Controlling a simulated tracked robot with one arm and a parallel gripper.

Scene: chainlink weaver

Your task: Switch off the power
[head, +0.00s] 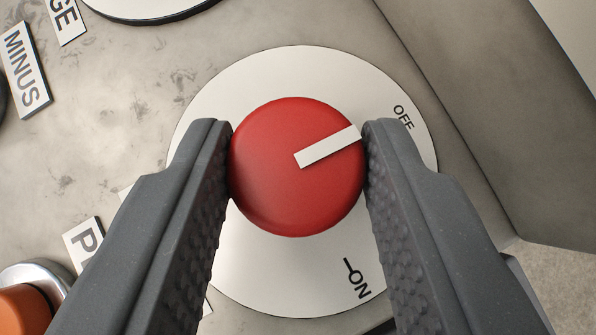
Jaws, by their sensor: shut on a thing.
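A round red knob (275,195) with a white pointer bar (328,146) sits at the middle of a white dial plate (290,275). The plate carries an OFF label (403,117) at its upper right and an ON label (356,278) with a tick at its lower right. The fingers hide parts of the plate.
A MINUS label (24,70) and a partly cut-off label ending in GE (66,17) are at the upper left. An orange button (22,310) with a metal ring is at the lower left. The grey panel's edge runs along the right.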

